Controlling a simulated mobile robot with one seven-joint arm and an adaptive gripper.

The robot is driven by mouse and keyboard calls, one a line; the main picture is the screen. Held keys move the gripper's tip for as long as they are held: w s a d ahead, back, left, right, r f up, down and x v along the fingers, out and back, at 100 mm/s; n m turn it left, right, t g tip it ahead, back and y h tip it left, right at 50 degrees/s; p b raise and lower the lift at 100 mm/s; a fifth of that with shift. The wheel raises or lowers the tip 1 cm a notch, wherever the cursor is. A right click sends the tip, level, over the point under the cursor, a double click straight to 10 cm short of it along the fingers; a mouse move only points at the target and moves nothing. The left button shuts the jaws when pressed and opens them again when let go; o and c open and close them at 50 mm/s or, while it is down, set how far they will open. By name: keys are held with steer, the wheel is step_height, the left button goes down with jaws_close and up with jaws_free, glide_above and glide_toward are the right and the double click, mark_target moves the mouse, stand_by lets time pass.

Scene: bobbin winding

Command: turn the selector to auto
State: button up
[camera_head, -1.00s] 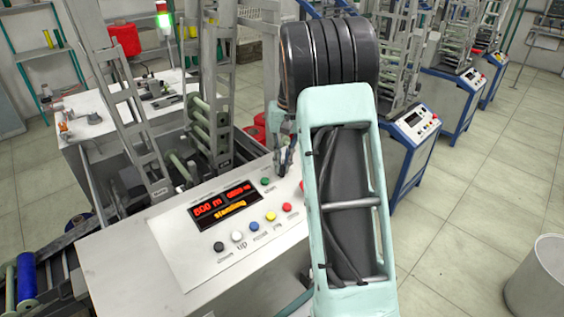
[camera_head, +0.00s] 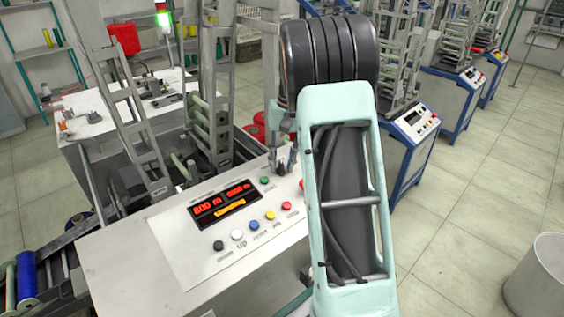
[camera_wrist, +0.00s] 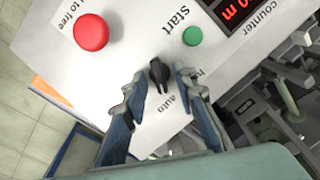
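The selector is a small black knob (camera_wrist: 159,76) on the white panel, seen in the wrist view with the word "auto" (camera_wrist: 172,106) printed close by. My gripper (camera_wrist: 160,83) is open, with one finger on each side of the knob. Gaps show between the knob and both fingertips, so it is not clamped. In the head view my gripper (camera_head: 284,163) points down at the panel's far right part, and its fingers and my arm hide the selector there.
A large red button (camera_wrist: 91,32) and a green start button (camera_wrist: 193,36) sit near the knob. The panel (camera_head: 172,250) carries a red-lit display (camera_head: 224,203) and several coloured buttons. Machine frames (camera_head: 217,90) stand behind it.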

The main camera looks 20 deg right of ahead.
step_height(320, 180, up, 12)
steer(key=d, duration=0.1)
steer(key=shift+s+d, duration=0.15)
steer(key=shift+d, duration=0.05)
stand_by(0.4)
